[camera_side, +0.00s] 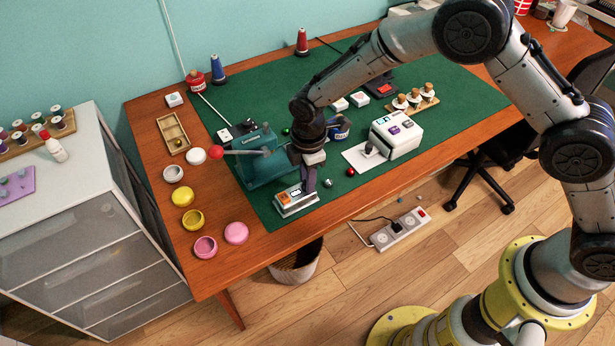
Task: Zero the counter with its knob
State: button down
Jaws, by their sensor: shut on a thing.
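The counter (296,203) looks like a small silver box with an orange patch and a small display on top. It lies near the front edge of the green mat (440,125). My gripper (310,186) points down at the right end of the counter. Its fingers are shut on what appears to be the counter's knob. The knob itself is hidden by the fingers, and the digits are too small to read.
A teal press (262,170) with a red-ended lever (216,153) stands just left of my gripper. A white machine (397,136) stands to the right. Small balls lie on the mat nearby. Round pots, including a yellow one (193,219), line the table's left side.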

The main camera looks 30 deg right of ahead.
jog(key=m, duration=1.4)
jog(key=shift+a+r, duration=0.1)
jog(key=shift+w, duration=0.1)
dwell(0.5)
jog(key=c, duration=0.7)
grip_release()
jog(key=r, duration=1.3)
jog(key=shift+a+r, duration=0.2)
jog(key=shift+r, duration=0.15)
